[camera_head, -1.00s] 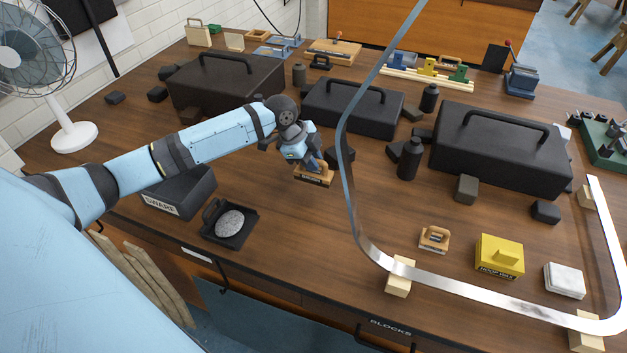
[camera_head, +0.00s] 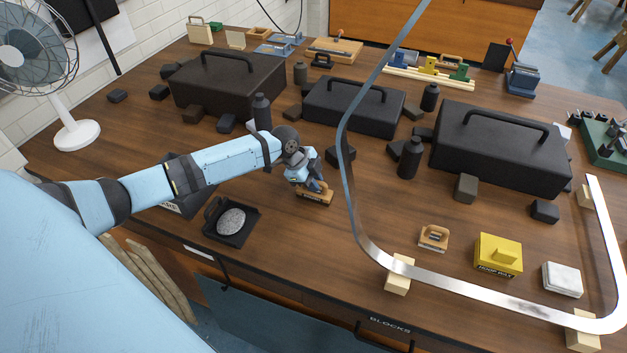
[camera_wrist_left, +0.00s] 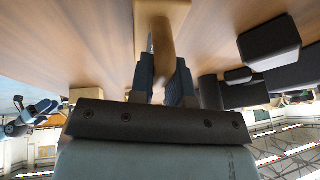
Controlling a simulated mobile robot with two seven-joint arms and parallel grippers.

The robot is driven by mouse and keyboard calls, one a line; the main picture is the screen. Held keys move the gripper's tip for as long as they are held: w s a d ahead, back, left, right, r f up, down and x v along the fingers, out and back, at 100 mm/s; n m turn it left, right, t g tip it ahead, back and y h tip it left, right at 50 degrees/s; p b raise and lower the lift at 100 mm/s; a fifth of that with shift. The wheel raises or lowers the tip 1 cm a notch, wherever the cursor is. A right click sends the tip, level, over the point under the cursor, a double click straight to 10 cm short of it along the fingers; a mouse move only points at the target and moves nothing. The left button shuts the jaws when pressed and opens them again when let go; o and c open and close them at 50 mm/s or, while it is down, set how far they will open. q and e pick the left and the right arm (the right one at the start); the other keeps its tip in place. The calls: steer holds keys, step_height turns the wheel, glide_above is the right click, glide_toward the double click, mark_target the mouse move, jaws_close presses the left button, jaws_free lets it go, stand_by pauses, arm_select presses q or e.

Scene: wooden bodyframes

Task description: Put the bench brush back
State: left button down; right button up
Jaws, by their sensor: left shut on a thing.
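The bench brush (camera_head: 314,198), a light wooden block with a dark marking on its side, is in my left gripper (camera_head: 316,186) near the middle of the bench. In the left wrist view, the fingers of my left gripper (camera_wrist_left: 162,85) are shut on its wooden grip (camera_wrist_left: 160,45). I cannot tell whether its underside touches the bench top. A black tray (camera_head: 250,212) with a round grey pad in it lies to the left of the brush. My right gripper is not in view.
A bent metal strip (camera_head: 347,185) rises just right of the brush, on wooden blocks (camera_head: 398,281). Black cases (camera_head: 350,112) and a dark bottle (camera_head: 410,158) stand behind. A small wooden handled piece (camera_head: 433,238) and a yellow block (camera_head: 498,254) sit at right. Bench in front is clear.

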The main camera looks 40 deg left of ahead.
arm_select(q)
steer(key=c, duration=1.1)
jaws_free()
steer(key=b+v, duration=0.1)
steer(key=v, duration=1.1)
steer(key=shift+r, duration=0.1)
